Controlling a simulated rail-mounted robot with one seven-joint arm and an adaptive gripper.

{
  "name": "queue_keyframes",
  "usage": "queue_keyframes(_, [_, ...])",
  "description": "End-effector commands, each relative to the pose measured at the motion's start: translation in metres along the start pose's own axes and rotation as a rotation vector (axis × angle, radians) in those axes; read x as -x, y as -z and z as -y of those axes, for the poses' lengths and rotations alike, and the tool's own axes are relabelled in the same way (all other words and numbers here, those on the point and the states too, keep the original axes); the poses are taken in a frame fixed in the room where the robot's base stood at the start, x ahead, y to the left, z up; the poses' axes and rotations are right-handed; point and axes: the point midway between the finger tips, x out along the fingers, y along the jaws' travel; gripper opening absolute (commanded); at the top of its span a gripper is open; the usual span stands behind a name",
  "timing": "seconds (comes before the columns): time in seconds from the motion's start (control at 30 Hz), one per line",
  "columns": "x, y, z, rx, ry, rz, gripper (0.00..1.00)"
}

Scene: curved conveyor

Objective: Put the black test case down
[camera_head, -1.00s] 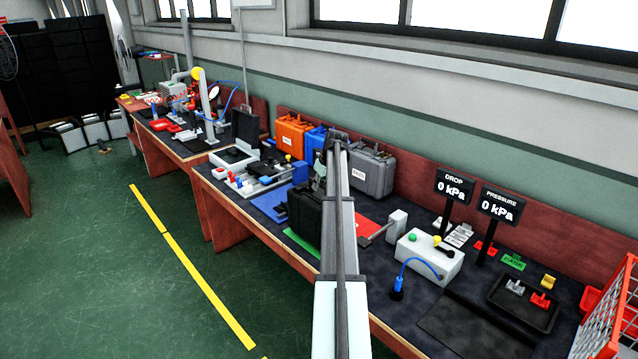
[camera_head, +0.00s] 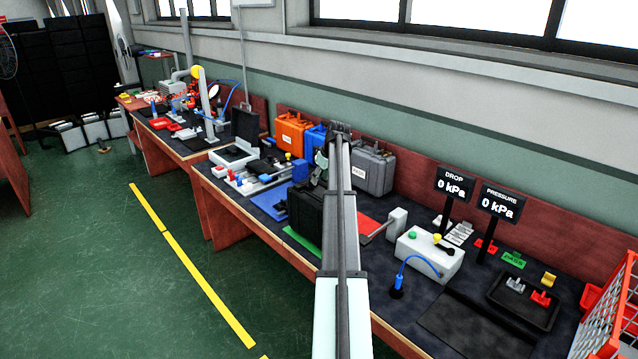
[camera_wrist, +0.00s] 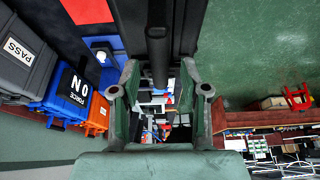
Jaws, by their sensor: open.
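The black test case (camera_head: 304,212) stands upright on the green mat (camera_head: 297,240) on the workbench, partly hidden by my arm. In the wrist view, the black case (camera_wrist: 128,25) fills the top middle, and its dark handle (camera_wrist: 157,48) points toward my gripper. My gripper (camera_wrist: 160,82) is open, with one finger on each side of the handle's end and visible gaps between. In the head view, my gripper (camera_head: 320,170) is above the case, mostly dark and partly hidden by my arm.
A grey PASS case (camera_head: 372,172), a blue case (camera_head: 315,141) and an orange case (camera_head: 292,133) stand along the wall. A red mat (camera_head: 369,226) and a white button box (camera_head: 430,255) lie to the right. A blue mat (camera_head: 268,208) is to the left.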

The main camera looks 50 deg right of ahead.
Motion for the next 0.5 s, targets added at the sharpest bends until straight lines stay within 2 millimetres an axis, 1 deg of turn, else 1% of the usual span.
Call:
queue_keyframes(0.3, [0.06, 0.0, 0.0, 0.0, -0.002, -0.002, 0.45])
queue_keyframes(0.5, [0.087, 0.0, 0.0, 0.0, -0.001, -0.001, 0.45])
